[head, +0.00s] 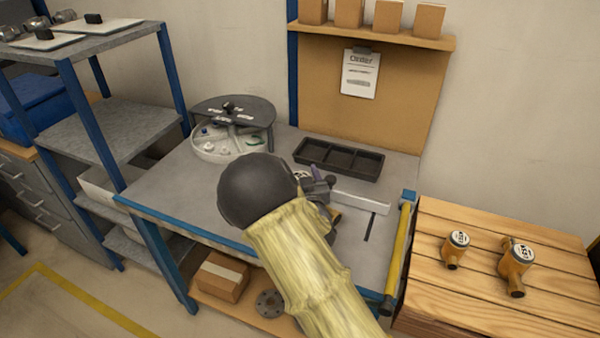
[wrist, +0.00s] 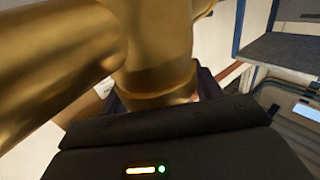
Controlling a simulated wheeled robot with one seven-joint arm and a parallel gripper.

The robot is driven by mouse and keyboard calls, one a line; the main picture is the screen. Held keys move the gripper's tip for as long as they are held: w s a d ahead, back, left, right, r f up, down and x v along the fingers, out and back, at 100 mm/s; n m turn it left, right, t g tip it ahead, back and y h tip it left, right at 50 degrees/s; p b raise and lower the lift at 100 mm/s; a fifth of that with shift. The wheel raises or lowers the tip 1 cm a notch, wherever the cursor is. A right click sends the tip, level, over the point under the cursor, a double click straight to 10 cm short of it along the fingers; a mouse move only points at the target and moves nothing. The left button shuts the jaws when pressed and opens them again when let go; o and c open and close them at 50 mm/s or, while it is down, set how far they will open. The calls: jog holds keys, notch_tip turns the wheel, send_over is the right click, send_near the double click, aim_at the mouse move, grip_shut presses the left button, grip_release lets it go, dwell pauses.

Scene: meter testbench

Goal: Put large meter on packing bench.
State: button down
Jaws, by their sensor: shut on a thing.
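The large meter (wrist: 155,45) is a big brass body that fills the upper left of the wrist view. My gripper (wrist: 165,105) is shut on it. In the head view my gripper (head: 318,188) is over the grey-topped bench with the blue frame (head: 170,190), which appears to be the packing bench. My arm hides most of the gripper and nearly all of the meter there. I cannot tell whether the meter touches the bench top.
A black compartment tray (head: 339,159) and a round parts carousel (head: 232,125) stand on the bench. A yellow roller (head: 399,255) runs along its right edge. A wooden crate (head: 480,303) at right holds two brass meters (head: 455,249) (head: 516,264). Shelving (head: 115,135) stands at left.

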jog(key=shift+f+b, duration=0.6)
jog(key=shift+f, duration=0.55)
jog(key=shift+f+b, duration=0.5)
jog(key=shift+c, duration=1.2)
grip_release()
jog(key=shift+s+f, duration=0.1)
jog(key=shift+f, duration=0.2)
jog(key=b+v, duration=0.1)
jog(key=v, duration=0.6)
jog(key=shift+s+r, duration=0.15)
jog(key=shift+r, duration=0.05)
